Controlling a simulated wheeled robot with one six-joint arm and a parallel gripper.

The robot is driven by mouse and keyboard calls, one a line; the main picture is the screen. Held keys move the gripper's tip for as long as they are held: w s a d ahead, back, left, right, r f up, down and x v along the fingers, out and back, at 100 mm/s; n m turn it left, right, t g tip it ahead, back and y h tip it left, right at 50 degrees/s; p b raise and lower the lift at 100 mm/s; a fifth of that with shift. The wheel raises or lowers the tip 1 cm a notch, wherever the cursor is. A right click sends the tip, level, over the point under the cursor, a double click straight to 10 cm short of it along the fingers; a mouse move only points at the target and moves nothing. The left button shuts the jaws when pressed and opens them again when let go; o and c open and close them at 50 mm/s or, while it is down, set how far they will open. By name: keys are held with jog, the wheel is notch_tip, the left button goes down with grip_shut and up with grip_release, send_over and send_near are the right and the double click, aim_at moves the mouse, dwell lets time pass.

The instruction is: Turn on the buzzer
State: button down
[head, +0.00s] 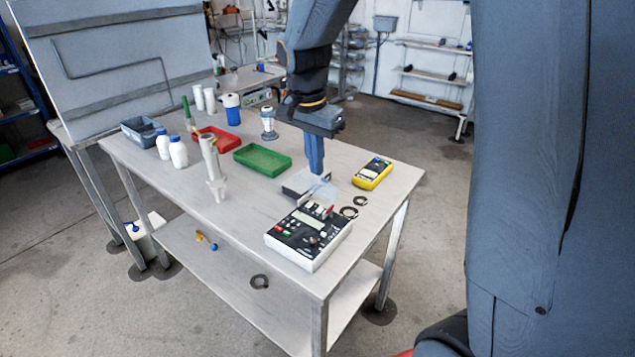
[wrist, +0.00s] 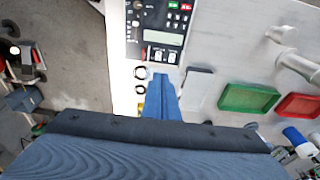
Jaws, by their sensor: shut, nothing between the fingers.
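A white control box with a black panel (head: 308,236) lies on the table's front right. Its panel carries a small display, knobs and coloured buttons; which control is the buzzer's I cannot tell. In the wrist view the panel (wrist: 160,25) shows at the top, with a display (wrist: 164,39), two pale switches below it, and red and green buttons. My gripper (head: 320,172) points down just behind the box's far edge, its fingers shut and empty. In the wrist view the fingertips (wrist: 160,78) are close to the switch end of the panel; whether they touch anything is unclear.
A yellow meter (head: 372,174) and black rings (head: 349,211) lie right of the box. A clear-and-grey piece (head: 300,184) lies behind it. A green tray (head: 262,159), red tray (head: 222,143), white fitting (head: 213,175) and bottles (head: 178,153) stand farther left and back.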

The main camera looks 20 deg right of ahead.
aim_at(323, 208)
jog(key=shift+s+a+r, duration=0.1)
jog(key=shift+a+r, duration=0.05)
jog(key=shift+r, duration=1.15)
jog(key=b, duration=0.4)
jog(key=shift+f+b, duration=0.2)
jog(key=shift+b, duration=0.2)
jog(key=shift+s+d+r+b, duration=0.1)
jog(key=shift+d+b, duration=0.1)
jog(key=shift+b, duration=0.65)
jog(key=shift+s+r, duration=0.15)
jog(key=shift+r, duration=0.05)
jog(key=f, duration=0.4)
jog(key=d+f+p, duration=0.1)
jog(key=f, duration=0.4)
jog(key=w+f, duration=0.1)
jog(key=f, duration=0.4)
jog(key=shift+d, duration=0.35)
jog(key=shift+a+p, duration=0.1)
jog(key=shift+p, duration=0.35)
